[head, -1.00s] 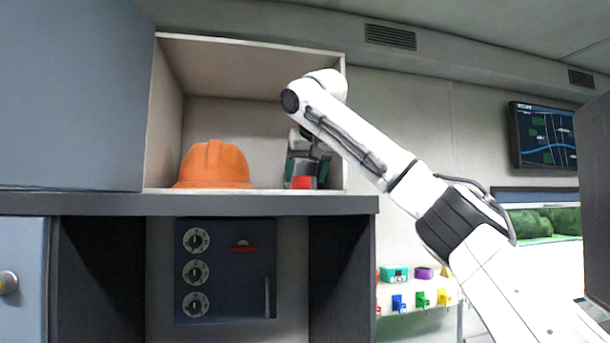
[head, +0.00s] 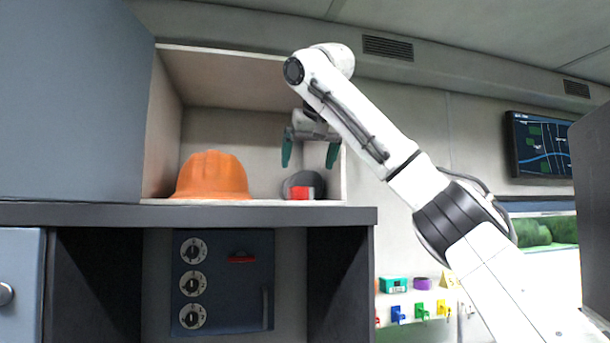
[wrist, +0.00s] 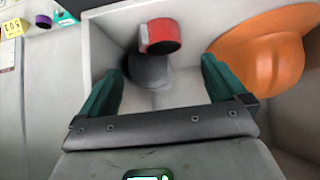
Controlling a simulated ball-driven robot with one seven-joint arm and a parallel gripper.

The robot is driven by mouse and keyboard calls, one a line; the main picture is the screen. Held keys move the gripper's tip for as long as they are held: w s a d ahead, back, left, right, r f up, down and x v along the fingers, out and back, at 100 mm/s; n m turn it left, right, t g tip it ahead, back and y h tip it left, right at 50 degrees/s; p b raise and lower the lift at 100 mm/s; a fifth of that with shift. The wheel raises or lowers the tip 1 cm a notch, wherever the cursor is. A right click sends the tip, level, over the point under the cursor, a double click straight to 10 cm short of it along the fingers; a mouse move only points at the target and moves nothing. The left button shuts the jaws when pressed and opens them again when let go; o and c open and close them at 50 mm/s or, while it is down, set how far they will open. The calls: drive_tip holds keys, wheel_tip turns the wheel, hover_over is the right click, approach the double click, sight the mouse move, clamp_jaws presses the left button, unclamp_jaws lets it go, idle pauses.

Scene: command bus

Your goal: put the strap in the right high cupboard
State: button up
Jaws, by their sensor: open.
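The strap (head: 318,180) is a dark grey roll with a red buckle (head: 301,193). It sits on the floor of the open high cupboard (head: 168,125), near the right side wall. In the wrist view the grey roll (wrist: 150,72) and its red buckle (wrist: 160,37) show beyond the fingers, apart from them. My gripper (head: 310,155) is open, green fingers spread, above the strap inside the cupboard front. Nothing is between the fingers (wrist: 160,80).
An orange helmet (head: 212,175) stands in the cupboard left of the strap, with a gap between. A blue-grey door panel (head: 70,100) is at the left. Below is a dark counter edge (head: 190,215) and a panel with dials (head: 222,280). Small coloured items (head: 393,285) lie on a shelf at right.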

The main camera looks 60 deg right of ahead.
drive_tip(key=shift+v, duration=2.4)
